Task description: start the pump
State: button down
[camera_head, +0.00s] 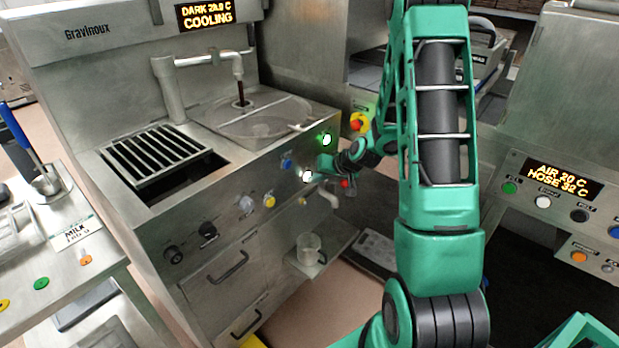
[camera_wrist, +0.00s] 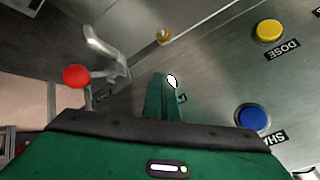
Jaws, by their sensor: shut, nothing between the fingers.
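A white lit button (camera_head: 306,177) sits on the front panel of the steel machine (camera_head: 230,185) marked Gravinoux. My gripper (camera_head: 318,167) is shut and empty, right at this button. In the wrist view the closed fingertips (camera_wrist: 164,90) cover part of the white button (camera_wrist: 172,81), so I cannot tell if they touch it. Its label is mostly hidden, and I cannot read the word pump anywhere. A yellow button (camera_wrist: 268,31) labelled DOSE and a blue button (camera_wrist: 253,117) with a partly hidden label are on the same panel.
A spout with a red-knobbed lever (camera_wrist: 77,76) is close beside my gripper. A green lit button (camera_head: 326,138) and a red-and-yellow stop button (camera_head: 359,121) are nearby. The display (camera_head: 206,14) reads COOLING.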

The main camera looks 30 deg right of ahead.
jog(key=shift+s, duration=0.2)
jog(key=shift+d, duration=0.1)
jog(key=s+d, duration=0.2)
jog(key=s, duration=0.3)
jog(key=shift+s, duration=0.35)
dwell(0.5)
jog(key=shift+s, duration=0.1)
